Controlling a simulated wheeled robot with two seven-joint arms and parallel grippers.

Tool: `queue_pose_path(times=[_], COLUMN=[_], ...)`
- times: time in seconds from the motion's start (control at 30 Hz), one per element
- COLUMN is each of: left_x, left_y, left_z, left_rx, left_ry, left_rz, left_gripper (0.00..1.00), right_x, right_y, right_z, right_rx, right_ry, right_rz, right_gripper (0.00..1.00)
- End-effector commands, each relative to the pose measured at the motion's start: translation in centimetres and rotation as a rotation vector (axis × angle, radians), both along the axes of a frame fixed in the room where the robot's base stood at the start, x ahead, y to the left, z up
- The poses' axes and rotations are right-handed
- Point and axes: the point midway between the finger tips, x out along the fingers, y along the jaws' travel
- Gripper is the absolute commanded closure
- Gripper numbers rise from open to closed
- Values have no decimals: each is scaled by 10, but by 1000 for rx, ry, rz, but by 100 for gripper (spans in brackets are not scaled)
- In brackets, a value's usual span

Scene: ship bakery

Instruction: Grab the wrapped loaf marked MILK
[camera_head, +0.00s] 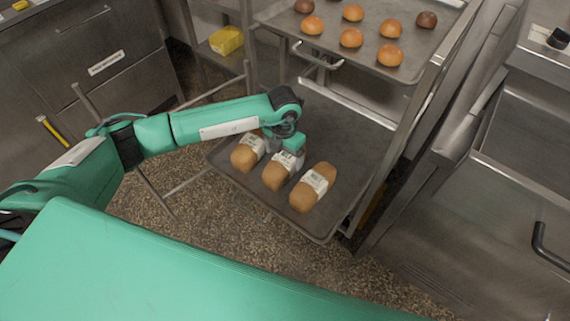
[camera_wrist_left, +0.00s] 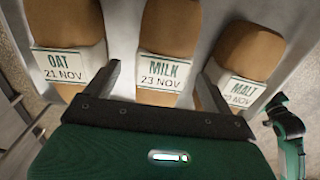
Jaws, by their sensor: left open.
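The wrapped loaf marked MILK (camera_wrist_left: 168,32) is the middle one of three in the left wrist view. Its white band reads MILK, 23 NOV. In the head view it is the middle loaf (camera_head: 274,180) on the lower tray (camera_head: 330,125). My left gripper (camera_wrist_left: 161,88) is open, one finger on each side of the MILK loaf in the wrist view. In the head view the left gripper (camera_head: 287,156) is over this loaf's far end and partly hides it. I cannot tell whether the fingers touch it.
The OAT loaf (camera_wrist_left: 66,28) lies close on the left of the wrist view, the MALT loaf (camera_wrist_left: 248,48) close on the right. An upper tray (camera_head: 335,62) with several buns juts out above and behind. Steel rack posts stand right of the trays.

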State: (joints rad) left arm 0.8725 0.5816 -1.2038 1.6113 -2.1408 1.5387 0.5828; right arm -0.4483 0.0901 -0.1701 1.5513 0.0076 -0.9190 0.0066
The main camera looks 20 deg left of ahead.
Motion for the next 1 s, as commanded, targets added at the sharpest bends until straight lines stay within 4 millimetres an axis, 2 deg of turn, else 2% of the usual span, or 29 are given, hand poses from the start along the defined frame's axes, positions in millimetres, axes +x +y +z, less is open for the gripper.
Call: queue_pose_path(times=[0.17,0.4,0.7,0.77,1.0], left_x=[0,1,1,1,1], left_y=[-1,-3,-3,-3,-3], left_z=[-14,-48,-55,-55,-54], left_rx=[1,0,-1,-1,-1], left_ry=[2,1,-1,-1,-1], left_rz=[0,1,0,0,0], left_gripper=[14,14,14,22,67], right_x=[-2,-7,-6,-5,-5], right_y=[-1,-4,-5,-4,-4], right_z=[-3,-15,-16,-15,-14], right_rx=[-1,-5,-6,-6,-4], right_ry=[0,2,0,-1,-2], right_rz=[1,2,3,3,3], right_gripper=[64,64,64,64,64])
